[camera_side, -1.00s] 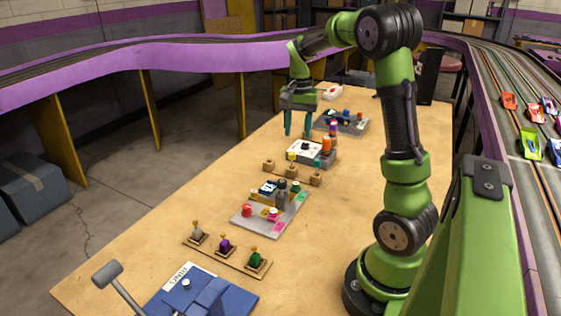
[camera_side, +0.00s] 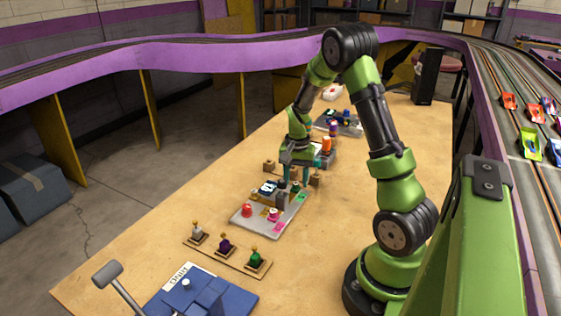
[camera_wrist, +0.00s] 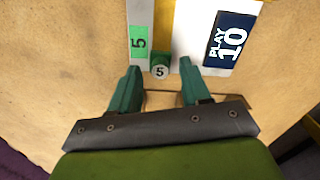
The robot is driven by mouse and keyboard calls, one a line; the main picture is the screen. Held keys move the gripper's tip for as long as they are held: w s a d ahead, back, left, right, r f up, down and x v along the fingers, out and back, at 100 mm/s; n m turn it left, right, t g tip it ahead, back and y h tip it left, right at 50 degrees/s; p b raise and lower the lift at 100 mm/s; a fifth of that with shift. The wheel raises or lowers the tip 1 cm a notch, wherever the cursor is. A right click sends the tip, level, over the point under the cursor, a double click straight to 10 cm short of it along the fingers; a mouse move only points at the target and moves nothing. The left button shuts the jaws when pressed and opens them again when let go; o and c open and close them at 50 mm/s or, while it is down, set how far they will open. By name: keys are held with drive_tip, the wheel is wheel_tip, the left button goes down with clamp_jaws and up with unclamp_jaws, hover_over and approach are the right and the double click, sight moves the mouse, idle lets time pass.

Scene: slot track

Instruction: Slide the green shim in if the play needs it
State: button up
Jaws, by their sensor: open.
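My gripper (camera_side: 293,172) is open over the far end of the grey tray (camera_side: 246,222). In the wrist view its teal fingers (camera_wrist: 159,72) stand apart, and a green piece with a round grey top marked 5 (camera_wrist: 160,68) shows between their tips. I cannot tell whether the fingers are level with it or above it. Beside it lies a green label marked 5 (camera_wrist: 139,42). A dark display (camera_wrist: 229,40) reads PLAY 10. Another green piece (camera_side: 254,257) with a gold top stands in the wooden rack at the front. I cannot tell which green piece is the shim.
The rack (camera_side: 228,256) also holds a white piece (camera_side: 197,231) and a purple piece (camera_side: 224,244). A red button (camera_side: 247,210) sits on the tray's near side. A blue fixture with a lever (camera_side: 205,298) is at the near edge. Wooden blocks and more trays stand behind my gripper.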

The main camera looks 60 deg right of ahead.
drive_tip(key=shift+f, duration=0.35)
clamp_jaws()
drive_tip(key=shift+a, duration=2.3)
unclamp_jaws()
wheel_tip(320, 180, up, 17)
drive_tip(key=shift+d, duration=0.1)
